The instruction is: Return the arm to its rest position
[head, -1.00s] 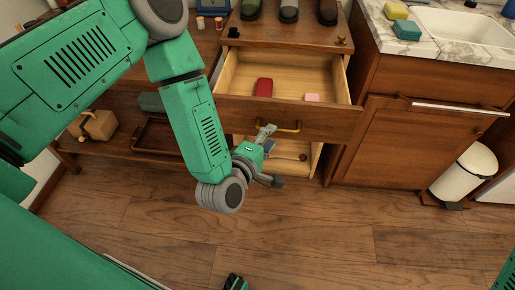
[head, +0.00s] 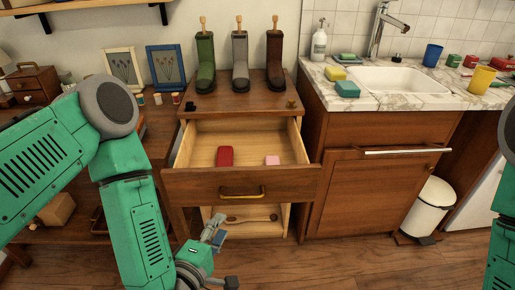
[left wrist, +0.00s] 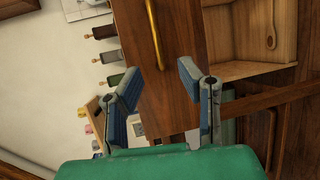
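My left arm (head: 140,225), green and grey, reaches in from the left. Its gripper (head: 226,256) is low in front of the wooden cabinet, below and left of the brass handle (head: 242,192) of the pulled-out upper drawer (head: 205,184). In the left wrist view the two blue-grey fingers (left wrist: 161,75) are spread apart with nothing between them; the drawer front (left wrist: 170,95) and its handle (left wrist: 157,35) are beyond them. Part of my right arm (head: 503,235) shows at the right edge; its gripper is out of view.
The upper drawer holds a red item (head: 225,156) and a pink block (head: 272,160). The lower drawer (head: 270,222) is also open, with a wooden-handled item inside. A sink counter (head: 320,80) and white bin (head: 430,205) stand right. Floor (head: 340,265) in front is clear.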

